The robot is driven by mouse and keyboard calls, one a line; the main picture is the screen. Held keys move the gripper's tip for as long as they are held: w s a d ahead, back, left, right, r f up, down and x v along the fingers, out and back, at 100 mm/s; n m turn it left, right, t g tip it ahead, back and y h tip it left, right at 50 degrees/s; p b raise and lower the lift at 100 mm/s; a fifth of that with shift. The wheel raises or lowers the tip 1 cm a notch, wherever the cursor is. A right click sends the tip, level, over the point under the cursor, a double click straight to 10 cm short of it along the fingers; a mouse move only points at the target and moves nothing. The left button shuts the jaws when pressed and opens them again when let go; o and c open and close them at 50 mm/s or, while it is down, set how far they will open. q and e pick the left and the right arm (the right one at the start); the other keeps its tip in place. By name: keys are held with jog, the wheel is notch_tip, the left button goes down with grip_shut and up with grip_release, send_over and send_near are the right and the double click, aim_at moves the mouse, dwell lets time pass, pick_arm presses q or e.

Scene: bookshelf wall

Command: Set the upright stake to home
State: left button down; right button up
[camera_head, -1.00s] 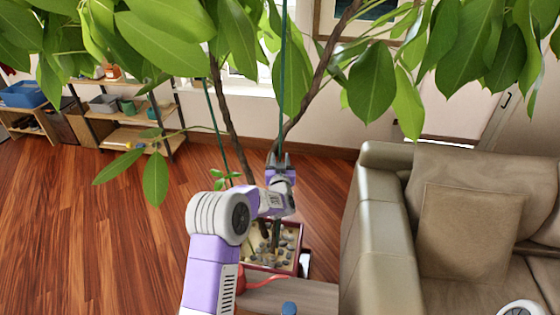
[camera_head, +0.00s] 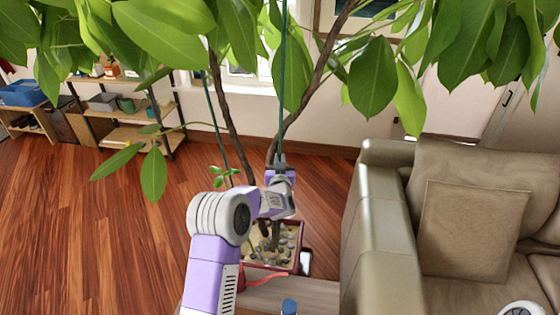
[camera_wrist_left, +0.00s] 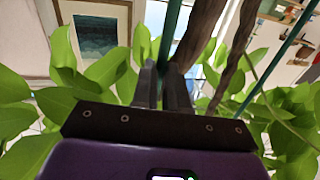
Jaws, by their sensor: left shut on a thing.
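A thin green upright stake (camera_head: 283,85) rises through the leaves of the potted plant in the head view. It also shows in the left wrist view (camera_wrist_left: 170,35). My left gripper (camera_head: 280,160) is shut on this stake above the planter; its fingers (camera_wrist_left: 162,85) show close together at the stake in the wrist view. A second green stake (camera_head: 214,125) leans to the left, beside a brown stem. The dark red planter (camera_head: 300,240) holds pebbles; the stake's lower end is hidden behind my gripper and arm. My right gripper is out of view.
Brown stems (camera_head: 312,90) and large leaves (camera_head: 373,80) crowd around the left gripper. A tan sofa (camera_head: 375,235) stands close on the right. A grey-brown board (camera_head: 300,295) lies in front of the planter. Shelves (camera_head: 125,135) stand at the back left; open wooden floor (camera_head: 90,220) is on the left.

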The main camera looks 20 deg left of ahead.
pick_arm(q)
notch_tip(320, 180, down, 6)
jog(key=b, duration=0.3)
jog(key=shift+s+r+b, duration=0.1)
jog(key=shift+r+b, duration=0.1)
jog(key=shift+b, duration=0.2)
jog(key=c, duration=1.1)
grip_release()
jog(key=shift+a, duration=0.1)
jog(key=shift+c, duration=0.2)
jog(key=shift+r, duration=0.1)
jog(key=v, duration=0.7)
jog(key=shift+s+p, duration=0.25)
jog(key=shift+p, duration=0.15)
